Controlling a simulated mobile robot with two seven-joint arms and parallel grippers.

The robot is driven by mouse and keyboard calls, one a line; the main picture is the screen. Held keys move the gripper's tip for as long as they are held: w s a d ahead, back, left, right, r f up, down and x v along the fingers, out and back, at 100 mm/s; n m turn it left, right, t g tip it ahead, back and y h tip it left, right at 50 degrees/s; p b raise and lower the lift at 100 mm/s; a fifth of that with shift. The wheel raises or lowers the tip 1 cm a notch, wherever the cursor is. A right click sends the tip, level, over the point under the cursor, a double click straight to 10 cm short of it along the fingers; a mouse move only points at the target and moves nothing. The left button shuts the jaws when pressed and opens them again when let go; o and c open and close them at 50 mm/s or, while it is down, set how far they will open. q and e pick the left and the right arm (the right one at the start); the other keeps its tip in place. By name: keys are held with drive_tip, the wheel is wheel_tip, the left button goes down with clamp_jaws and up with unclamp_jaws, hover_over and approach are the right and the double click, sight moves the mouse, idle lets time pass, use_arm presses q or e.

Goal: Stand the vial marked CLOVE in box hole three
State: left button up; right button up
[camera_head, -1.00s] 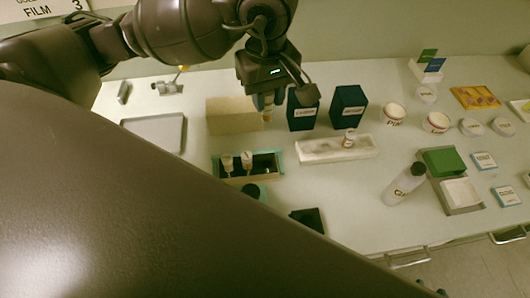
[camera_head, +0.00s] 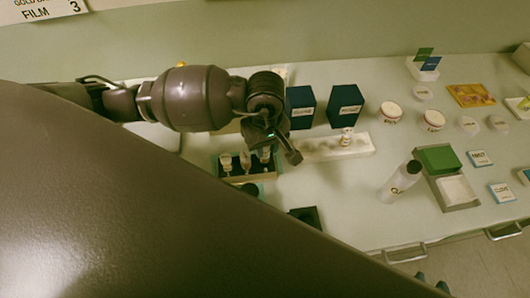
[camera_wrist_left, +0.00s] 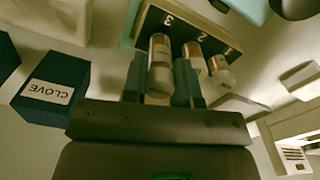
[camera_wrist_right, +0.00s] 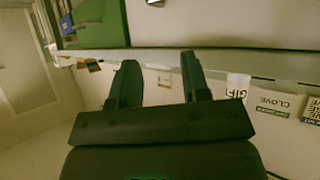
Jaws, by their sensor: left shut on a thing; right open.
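My left gripper (camera_head: 266,149) is shut on a white-capped vial (camera_wrist_left: 160,62), upright at hole three. Its label cannot be read, and I cannot tell whether it is fully seated. Two other vials stand at holes two (camera_wrist_left: 193,62) and one (camera_wrist_left: 222,76). My right gripper (camera_wrist_right: 158,82) is open and empty, away by the table's front edge.
A dark blue CLOVE carton (camera_wrist_left: 48,92) stands near the box, with another blue carton (camera_head: 346,106) beside it. A white bottle (camera_head: 400,182) stands to the right.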

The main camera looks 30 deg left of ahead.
sight(265, 154)
use_arm(q)
wheel_tip(265, 154, down, 4)
drive_tip(key=shift+r, duration=0.25)
use_arm(e)
drive_tip(key=shift+s+d+f, duration=0.1)
drive_tip(key=shift+s+f, duration=0.3)
drive_tip(key=shift+s, duration=0.25)
use_arm(q)
drive_tip(key=shift+f, duration=0.25)
use_arm(e)
drive_tip(key=shift+w+f, duration=0.1)
drive_tip(key=shift+f, duration=0.05)
use_arm(q)
drive_tip(key=o, duration=0.6)
drive_tip(key=shift+r, duration=0.35)
wheel_tip(265, 154, up, 11)
drive_tip(key=shift+f+b, duration=0.1)
drive_tip(key=shift+b, duration=0.4)
drive_tip(key=shift+r, duration=0.45)
use_arm(e)
drive_tip(key=shift+w+f, duration=0.1)
drive_tip(key=shift+w, duration=0.35)
